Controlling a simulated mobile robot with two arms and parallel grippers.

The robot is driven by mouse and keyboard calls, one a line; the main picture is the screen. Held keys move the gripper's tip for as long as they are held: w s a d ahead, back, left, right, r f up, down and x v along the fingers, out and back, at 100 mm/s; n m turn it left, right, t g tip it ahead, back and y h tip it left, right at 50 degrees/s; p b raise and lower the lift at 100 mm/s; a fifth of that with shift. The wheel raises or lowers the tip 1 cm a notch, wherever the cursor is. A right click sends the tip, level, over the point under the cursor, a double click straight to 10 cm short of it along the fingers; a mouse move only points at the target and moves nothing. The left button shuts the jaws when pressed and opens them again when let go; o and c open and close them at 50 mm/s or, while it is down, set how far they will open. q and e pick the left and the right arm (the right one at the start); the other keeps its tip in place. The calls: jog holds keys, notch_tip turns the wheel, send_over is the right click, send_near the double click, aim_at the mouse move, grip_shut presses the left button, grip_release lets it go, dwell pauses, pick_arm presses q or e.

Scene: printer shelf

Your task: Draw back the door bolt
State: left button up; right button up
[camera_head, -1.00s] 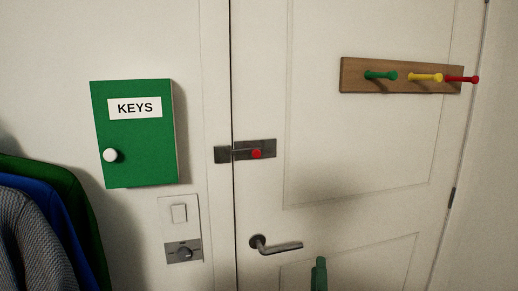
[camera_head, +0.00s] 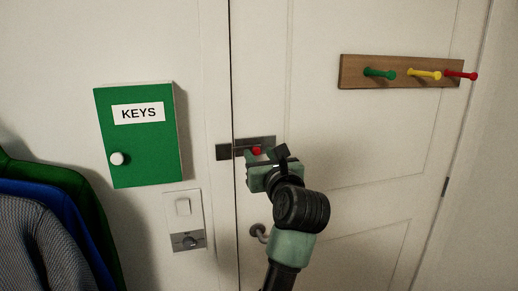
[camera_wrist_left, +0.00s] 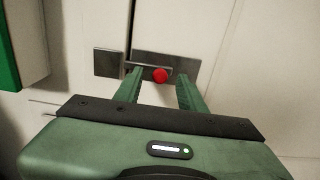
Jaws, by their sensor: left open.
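The door bolt is a dark metal plate (camera_head: 264,141) on the door (camera_head: 350,150), with a red knob (camera_head: 256,151). Its keeper plate (camera_head: 223,152) is on the frame to the left, and a bar appears to span the gap. My left gripper (camera_head: 260,163) is open in front of the bolt, partly covering its plate. In the left wrist view, the red knob (camera_wrist_left: 160,75) appears between the two green fingertips, with the bolt plate (camera_wrist_left: 185,66) behind. I cannot tell how far the fingers are from the plate. My right gripper is not in view.
A green key cabinet (camera_head: 138,150) and a switch panel (camera_head: 184,225) are on the wall to the left. Coats (camera_head: 50,235) hang at far left. The door handle (camera_head: 259,231) is below the bolt, mostly hidden by my arm. A peg rack (camera_head: 352,72) is at upper right.

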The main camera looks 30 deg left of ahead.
pick_arm(q)
jog(key=shift+w+a, duration=0.45)
jog(key=shift+a, duration=0.05)
grip_shut()
dwell(1.2)
